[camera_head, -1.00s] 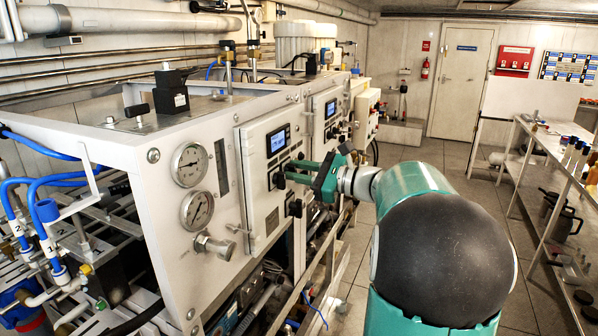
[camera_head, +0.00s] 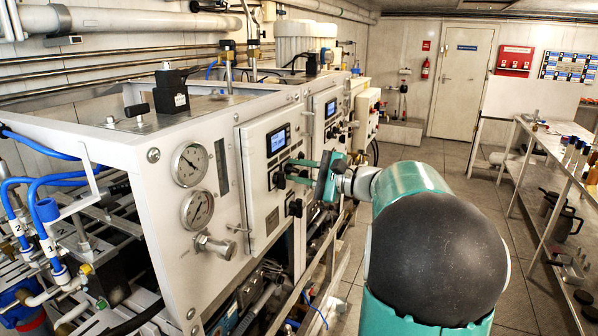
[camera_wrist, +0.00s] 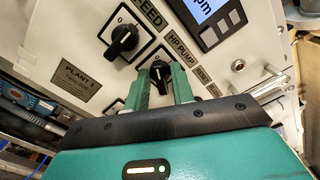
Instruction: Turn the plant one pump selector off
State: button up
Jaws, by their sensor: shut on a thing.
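In the wrist view, the black pump selector (camera_wrist: 160,72) sits between my gripper's green fingers (camera_wrist: 162,84), beside the "HP PUMP" label (camera_wrist: 178,47). My gripper is shut on it. Its lower part is hidden by the fingers, and its exact setting cannot be read. The plate (camera_wrist: 78,82) reads "PLANT 1". In the head view, my gripper (camera_head: 293,172) reaches the front of the white control box (camera_head: 262,205) from the right, below its lit display (camera_head: 278,140).
Another black selector (camera_wrist: 123,40), by the "FEED" label, is close to the left of my gripper. Two pressure gauges (camera_head: 190,164) and a valve knob (camera_head: 214,245) stick out left of the box. A shelf bench (camera_head: 550,150) stands right. The aisle floor between is clear.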

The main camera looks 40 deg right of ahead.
dwell(0.3)
jog(key=o, duration=0.7)
jog(key=v, duration=1.4)
jog(key=shift+a, duration=0.1)
